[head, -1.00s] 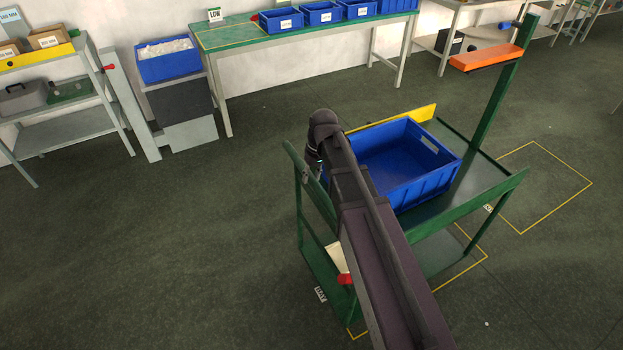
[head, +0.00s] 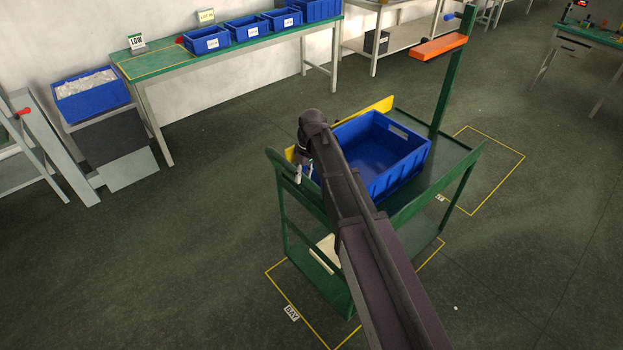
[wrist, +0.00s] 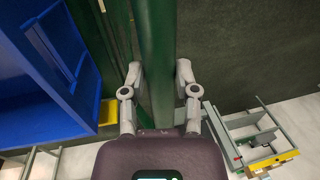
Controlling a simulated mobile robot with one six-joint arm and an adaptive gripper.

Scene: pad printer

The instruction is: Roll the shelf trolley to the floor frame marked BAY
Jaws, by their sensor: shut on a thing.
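The green shelf trolley (head: 437,207) stands upright over the yellow floor frame (head: 272,282) marked BAY. The BAY label (head: 291,313) lies on the floor outside the frame's left line. That line shows as a bare strip left of the trolley's lower shelf. A piece of the near right line also shows; the far side is hidden. My gripper (head: 301,172) is at the trolley's left end, at top-rail height. In the wrist view, its fingers (wrist: 158,80) are shut on a green trolley bar (wrist: 155,45). My arm hides part of the trolley.
An open blue bin (head: 410,165) rides on the trolley's top. A post with an orange shelf (head: 438,48) rises at its right end. A second yellow floor frame (head: 497,188) lies empty to the right.

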